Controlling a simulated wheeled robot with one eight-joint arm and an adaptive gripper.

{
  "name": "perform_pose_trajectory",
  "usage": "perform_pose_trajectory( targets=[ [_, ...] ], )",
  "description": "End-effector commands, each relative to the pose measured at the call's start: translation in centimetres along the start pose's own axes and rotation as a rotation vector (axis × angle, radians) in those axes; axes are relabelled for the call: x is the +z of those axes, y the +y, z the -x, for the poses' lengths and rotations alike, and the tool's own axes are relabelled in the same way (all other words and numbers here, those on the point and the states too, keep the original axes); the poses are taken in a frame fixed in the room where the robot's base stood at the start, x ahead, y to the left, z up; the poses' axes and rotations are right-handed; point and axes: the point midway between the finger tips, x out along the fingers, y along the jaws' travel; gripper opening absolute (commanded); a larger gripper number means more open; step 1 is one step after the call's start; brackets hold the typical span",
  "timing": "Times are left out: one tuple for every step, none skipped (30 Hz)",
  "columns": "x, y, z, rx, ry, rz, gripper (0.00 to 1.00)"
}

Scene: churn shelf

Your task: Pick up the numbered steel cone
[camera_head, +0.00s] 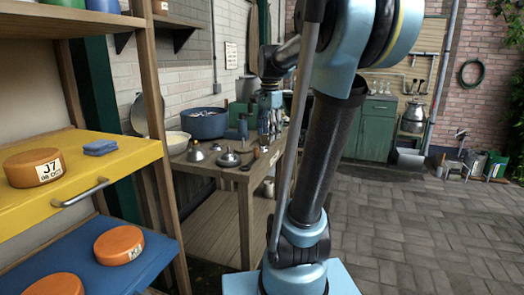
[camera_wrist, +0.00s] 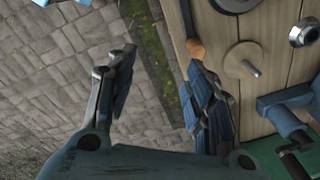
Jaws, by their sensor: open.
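Small steel cone-like pieces stand on the wooden workbench (camera_head: 240,176): a steel cone (camera_head: 196,152) at the left and a wider steel piece (camera_head: 229,158) nearer the front edge. I cannot make out a number on any of them. In the wrist view, a small steel piece (camera_wrist: 304,32) with a dark opening sits on the planks at the upper right. My gripper (camera_head: 268,135) hangs over the bench's right side. In the wrist view my gripper (camera_wrist: 163,78) is open and empty, with one finger over the paving and the other over the bench edge.
A wooden disc with a peg (camera_wrist: 245,62) and a blue clamp-like tool (camera_wrist: 287,108) lie near the right finger. A blue tub (camera_head: 204,123) and pale bowl (camera_head: 176,141) stand behind the cones. A shelf with orange wheels (camera_head: 34,167) is at left. Paving (camera_head: 415,230) is clear at right.

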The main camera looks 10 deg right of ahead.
Motion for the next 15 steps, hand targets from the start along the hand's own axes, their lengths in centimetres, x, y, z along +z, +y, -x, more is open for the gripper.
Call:
perform_pose_trajectory(
  targets=[
    [-0.9, -1.5, 0.9, 0.006, -0.003, -0.059, 0.48],
    [-1.3, -2.3, 1.4, 0.01, -0.005, -0.097, 0.48],
    [-1.9, -3.3, 1.9, 0.015, -0.007, -0.149, 0.48],
    [-2.3, -4.1, 2.3, 0.018, -0.008, -0.187, 0.48],
    [-2.8, -4.9, 2.7, 0.023, -0.009, -0.225, 0.48],
    [-3.4, -5.9, 3.2, 0.029, -0.011, -0.277, 0.48],
    [-3.8, -6.6, 3.5, 0.033, -0.012, -0.315, 0.48],
    [-4.3, -7.4, 3.9, 0.037, -0.013, -0.352, 0.48],
    [-4.8, -8.4, 4.2, 0.042, -0.013, -0.402, 0.48],
    [-5.2, -9.1, 4.5, 0.046, -0.014, -0.437, 0.48],
    [-5.6, -9.7, 4.7, 0.05, -0.014, -0.471, 0.48],
    [-6.1, -10.5, 5.0, 0.055, -0.014, -0.513, 0.48],
    [-6.4, -11.1, 5.2, 0.058, -0.014, -0.541, 0.48],
    [-6.7, -11.5, 5.3, 0.062, -0.014, -0.568, 0.48],
    [-7.1, -12.1, 5.5, 0.066, -0.014, -0.598, 0.48]
  ],
)
